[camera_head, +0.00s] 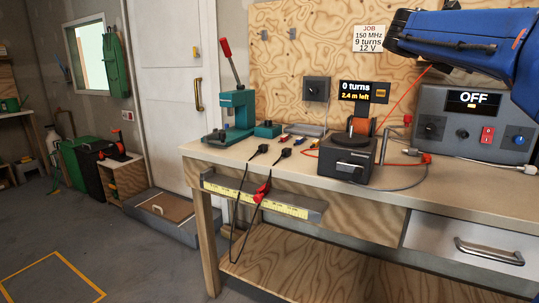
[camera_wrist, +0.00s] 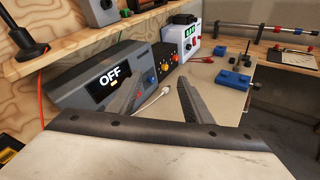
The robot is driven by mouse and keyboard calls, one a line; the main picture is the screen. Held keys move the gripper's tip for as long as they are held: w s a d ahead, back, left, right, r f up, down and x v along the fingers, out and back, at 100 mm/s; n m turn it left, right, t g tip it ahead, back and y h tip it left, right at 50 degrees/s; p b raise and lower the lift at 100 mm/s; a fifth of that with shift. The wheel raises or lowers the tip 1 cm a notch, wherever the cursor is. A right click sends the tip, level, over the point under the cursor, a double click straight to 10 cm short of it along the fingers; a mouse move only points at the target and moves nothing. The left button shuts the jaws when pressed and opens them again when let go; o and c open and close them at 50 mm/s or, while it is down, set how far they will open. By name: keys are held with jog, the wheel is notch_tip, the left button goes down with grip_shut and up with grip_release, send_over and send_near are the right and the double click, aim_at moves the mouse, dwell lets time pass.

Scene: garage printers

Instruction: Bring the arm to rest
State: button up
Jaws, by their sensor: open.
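My arm (camera_head: 460,42) is blue and reaches in from the upper right of the head view, raised above the bench. My gripper's fingertips are out of the head view. In the wrist view my gripper (camera_wrist: 158,90) has its two grey fingers spread wide apart, with nothing between them. Behind them is a grey power unit (camera_wrist: 92,92) whose screen reads OFF. The same unit (camera_head: 473,125) stands at the bench's right in the head view, below my arm.
The wooden bench (camera_head: 470,195) holds a black winder (camera_head: 347,158), its display (camera_head: 364,91) reading "0 turns, 2.4 m left", and a teal press (camera_head: 232,110). Black leads (camera_head: 262,150) hang over a yellow-scaled rail (camera_head: 262,197) at its front.

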jog(key=s+a+f+m+t+y, duration=0.1)
jog(key=s+a+f+m+y, duration=0.4)
jog(key=f, duration=1)
jog(key=s+a+f+m+t+y, duration=0.1)
jog(key=s+a+f+m+y, duration=0.4)
jog(key=s+a+f, duration=0.7)
jog(key=s+a+f+m+t+y, duration=0.1)
jog(key=s+a+f+m+y, duration=0.4)
jog(key=f, duration=1.4)
jog(key=s+a+m, duration=0.1)
jog(key=s+a, duration=0.2)
jog(key=a, duration=0.3)
jog(key=shift+s+a+f, duration=0.15)
jog(key=shift+a, duration=0.05)
